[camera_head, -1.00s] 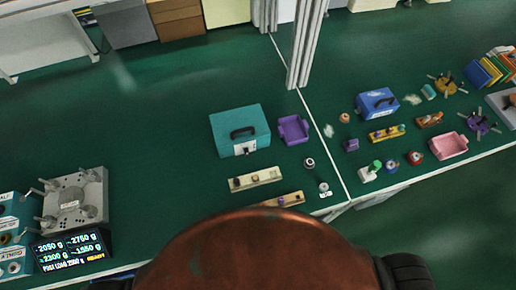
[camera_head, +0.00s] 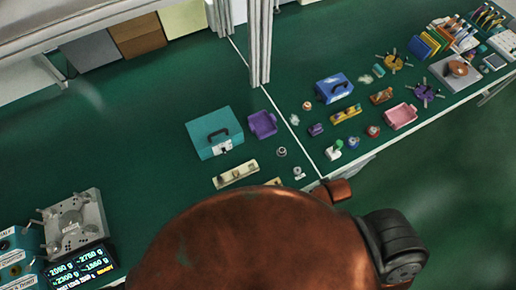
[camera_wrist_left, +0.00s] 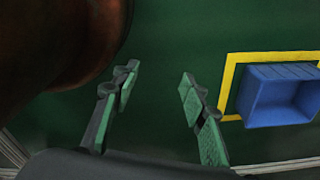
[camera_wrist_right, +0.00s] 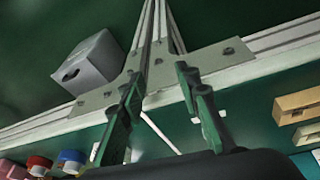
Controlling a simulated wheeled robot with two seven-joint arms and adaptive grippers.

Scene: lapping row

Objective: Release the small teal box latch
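The small teal box (camera_head: 206,127) stands on the green bench in the head view. It has a dark handle on its lid and a pale latch (camera_head: 222,147) on its front face; whether the latch is fastened is too small to tell. My left gripper (camera_wrist_left: 158,88) is open and empty in the left wrist view, above green floor or surface. My right gripper (camera_wrist_right: 155,92) is open and empty in the right wrist view, near a metal bracket at the bench edge. Neither gripper shows in the head view, and neither is at the box.
A purple tray (camera_head: 263,124) stands right of the box, and a cream block (camera_head: 236,174) lies in front of it. A grey fixture (camera_head: 74,222) is at the left. A blue bin (camera_wrist_left: 279,98) shows in the left wrist view. A metal bracket (camera_wrist_right: 180,77) lies beyond my right fingers.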

